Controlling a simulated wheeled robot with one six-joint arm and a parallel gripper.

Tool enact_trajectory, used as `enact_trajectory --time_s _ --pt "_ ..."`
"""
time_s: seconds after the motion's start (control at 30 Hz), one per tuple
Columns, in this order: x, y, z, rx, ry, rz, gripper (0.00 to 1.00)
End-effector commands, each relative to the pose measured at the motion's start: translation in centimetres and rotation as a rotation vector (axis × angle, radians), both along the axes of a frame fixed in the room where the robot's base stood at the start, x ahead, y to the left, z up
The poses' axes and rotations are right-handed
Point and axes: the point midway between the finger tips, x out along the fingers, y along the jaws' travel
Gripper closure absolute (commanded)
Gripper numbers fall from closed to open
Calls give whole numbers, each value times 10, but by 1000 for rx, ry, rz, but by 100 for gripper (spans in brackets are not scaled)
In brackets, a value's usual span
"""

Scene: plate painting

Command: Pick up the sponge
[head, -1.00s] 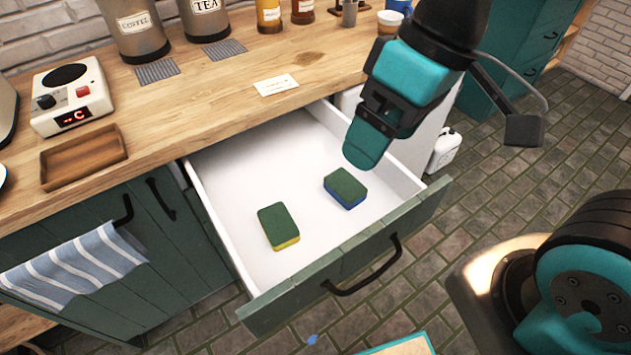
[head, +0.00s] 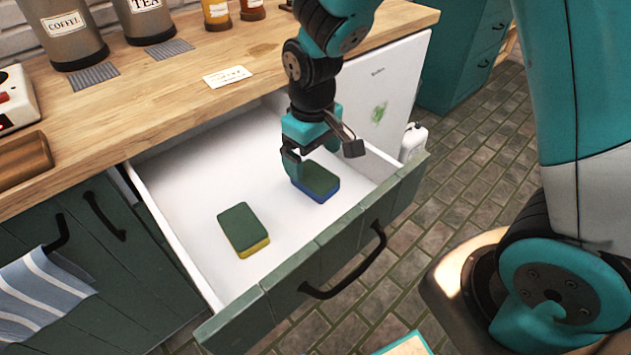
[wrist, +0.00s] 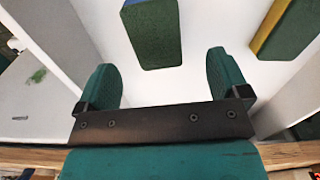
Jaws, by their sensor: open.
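Two sponges lie flat in the open white drawer (head: 187,158). The blue sponge (head: 317,183) has a green top and lies on the right side of the drawer. The yellow sponge (head: 243,230) also has a green top and lies to the left and nearer the drawer front. My gripper (head: 293,170) points down into the drawer, just beside the blue sponge. In the wrist view my gripper (wrist: 170,80) is open and empty between its fingers. The blue sponge (wrist: 153,35) shows ahead of the fingers, and the yellow sponge (wrist: 289,30) is at the upper right.
The drawer's green front (head: 330,262) with its black handle stands pulled out. The wooden counter (head: 150,105) lies behind and above it, with canisters, bottles and a small card (head: 227,76). A striped towel (head: 42,290) hangs at the left.

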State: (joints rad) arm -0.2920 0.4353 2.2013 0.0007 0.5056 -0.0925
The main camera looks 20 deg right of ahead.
Motion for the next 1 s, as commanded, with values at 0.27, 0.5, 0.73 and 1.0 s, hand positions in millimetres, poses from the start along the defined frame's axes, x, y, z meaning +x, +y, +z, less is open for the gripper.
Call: enact_trajectory --time_s 0.27,0.5,0.73,1.0 --pt "0 -2 -24 0 3 -1 6" --pt "2 -5 -59 0 2 0 6" --pt "3 -5 -65 0 -1 0 6" --pt "3 -5 -64 0 -1 0 50"
